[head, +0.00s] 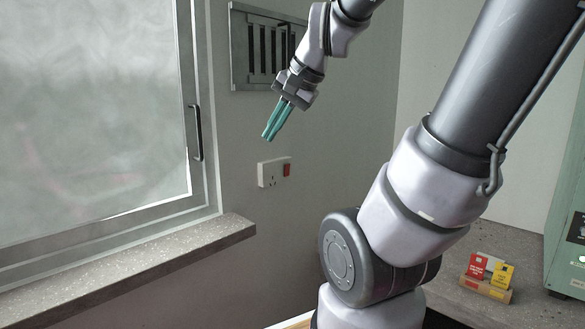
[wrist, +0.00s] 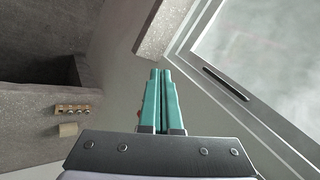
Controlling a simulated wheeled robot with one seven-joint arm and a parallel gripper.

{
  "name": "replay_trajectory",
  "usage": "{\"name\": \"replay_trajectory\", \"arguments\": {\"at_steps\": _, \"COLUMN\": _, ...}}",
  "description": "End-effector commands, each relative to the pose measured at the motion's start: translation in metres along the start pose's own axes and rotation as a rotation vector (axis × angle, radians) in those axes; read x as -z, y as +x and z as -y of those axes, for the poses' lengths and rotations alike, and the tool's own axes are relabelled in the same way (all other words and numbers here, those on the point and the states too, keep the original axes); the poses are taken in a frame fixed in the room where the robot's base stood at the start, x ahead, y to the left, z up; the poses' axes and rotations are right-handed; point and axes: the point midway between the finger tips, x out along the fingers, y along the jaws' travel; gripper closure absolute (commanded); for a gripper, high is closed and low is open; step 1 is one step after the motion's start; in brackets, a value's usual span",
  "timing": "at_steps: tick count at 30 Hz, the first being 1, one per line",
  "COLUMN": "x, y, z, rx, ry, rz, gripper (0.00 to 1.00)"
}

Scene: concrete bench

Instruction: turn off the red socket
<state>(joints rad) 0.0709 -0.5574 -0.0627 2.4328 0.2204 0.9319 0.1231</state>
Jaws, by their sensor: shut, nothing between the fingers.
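The socket (head: 267,174) is a white wall plate with a red rocker switch (head: 286,169) at its right end. It is on the grey wall between the window and my arm in the head view. My gripper (head: 267,136) has teal fingers, pressed together and empty. In the head view the fingertips appear above the socket, apart from it, pointing down and left. In the wrist view the closed fingers (wrist: 161,73) fill the middle. The socket is not clearly seen there; a small reddish spot shows beside the left finger. The switch's on or off position is too small to tell.
A framed window (head: 95,110) with a dark handle (head: 195,133) and a stone sill (head: 150,255) are at left. A slatted vent (head: 240,45) is behind my wrist. A wooden card holder (head: 485,290) stands on the bench beside a green appliance (head: 568,255). Wall around the socket is clear.

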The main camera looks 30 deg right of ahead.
Motion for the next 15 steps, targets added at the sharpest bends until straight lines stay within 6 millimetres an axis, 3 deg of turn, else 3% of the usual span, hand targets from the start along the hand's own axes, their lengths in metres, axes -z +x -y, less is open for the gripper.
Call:
{"name": "replay_trajectory", "arguments": {"at_steps": 8, "x": 0.083, "y": 0.048, "z": 0.005, "rx": 0.081, "ry": 0.664, "rz": 0.108, "gripper": 1.0}}
{"name": "replay_trajectory", "arguments": {"at_steps": 15, "x": 0.173, "y": 0.09, "z": -0.022, "rx": 0.166, "ry": 1.23, "rz": 0.135, "gripper": 1.0}}
